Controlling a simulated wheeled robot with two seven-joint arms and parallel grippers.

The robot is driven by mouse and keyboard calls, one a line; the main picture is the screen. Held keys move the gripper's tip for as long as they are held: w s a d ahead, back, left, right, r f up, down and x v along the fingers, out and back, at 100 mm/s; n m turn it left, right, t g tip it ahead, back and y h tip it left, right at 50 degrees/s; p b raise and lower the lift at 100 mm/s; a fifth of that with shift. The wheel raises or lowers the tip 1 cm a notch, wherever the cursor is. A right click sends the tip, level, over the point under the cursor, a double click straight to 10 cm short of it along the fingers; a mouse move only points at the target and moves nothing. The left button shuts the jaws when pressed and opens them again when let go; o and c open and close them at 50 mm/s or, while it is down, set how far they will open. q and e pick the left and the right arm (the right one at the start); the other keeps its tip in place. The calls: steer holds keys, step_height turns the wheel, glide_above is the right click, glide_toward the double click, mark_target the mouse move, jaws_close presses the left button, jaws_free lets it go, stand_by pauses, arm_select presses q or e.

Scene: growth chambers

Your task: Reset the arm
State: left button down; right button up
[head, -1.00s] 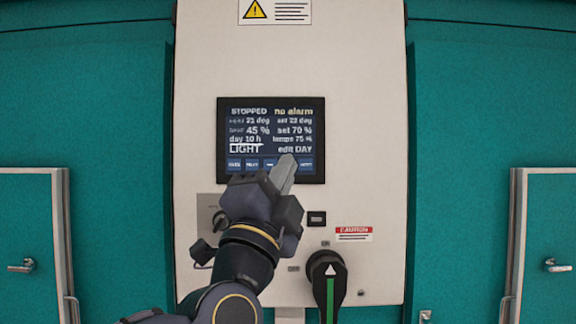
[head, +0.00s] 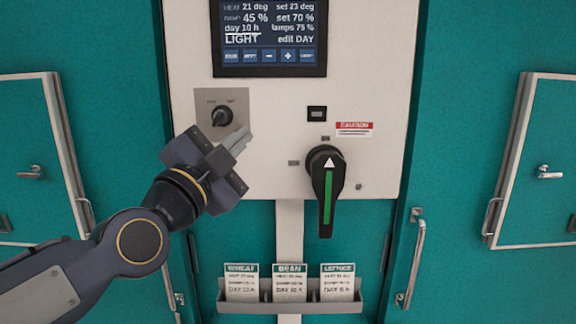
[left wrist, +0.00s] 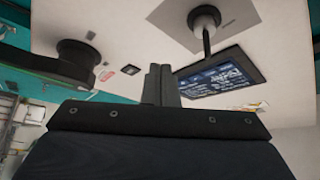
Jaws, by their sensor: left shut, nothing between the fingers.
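My left gripper (head: 238,141) is shut and empty. In the head view it stands in front of the pale control panel (head: 275,170), just below the small key switch (head: 222,116) on its grey plate. In the left wrist view its closed fingers (left wrist: 161,85) point toward the panel, with the key switch (left wrist: 204,20) above and the screen (left wrist: 235,72) to the right. The screen (head: 268,30) in the head view reads 21 deg, 45 %, day 10 h, LIGHT and edit DAY. My right gripper is in neither view.
A large black rotary handle (head: 327,185) with a green stripe points its white arrow up, right of my gripper. Below, a grey rack (head: 290,307) holds WHEAT, BEAN and LETTUCE cards. Teal chamber doors with handles (head: 412,260) stand on both sides.

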arm_select(q)
steer(key=s+a+f+n+g+y, duration=0.25)
steer(key=a+f+n+g, duration=0.35)
steer(key=f, duration=0.6)
steer(key=s+a+f+n+g+y, duration=0.1)
steer(key=s+a+f+n+g, duration=0.1)
steer(key=s+f+n, duration=0.2)
steer(key=s+a+f+n+g+y, duration=0.1)
steer(key=s+a+f+n+g, duration=0.1)
steer(key=s+f, duration=0.8)
steer(key=s+a+f+n+g+y, duration=0.1)
steer(key=s+a+f+n+g, duration=0.2)
steer(key=f, duration=1)
steer(key=s+n, duration=0.3)
steer(key=s, duration=0.1)
steer(key=shift+s+f+g, duration=0.2)
steer(key=shift+s+g, duration=0.15)
steer(key=shift+g, duration=0.05)
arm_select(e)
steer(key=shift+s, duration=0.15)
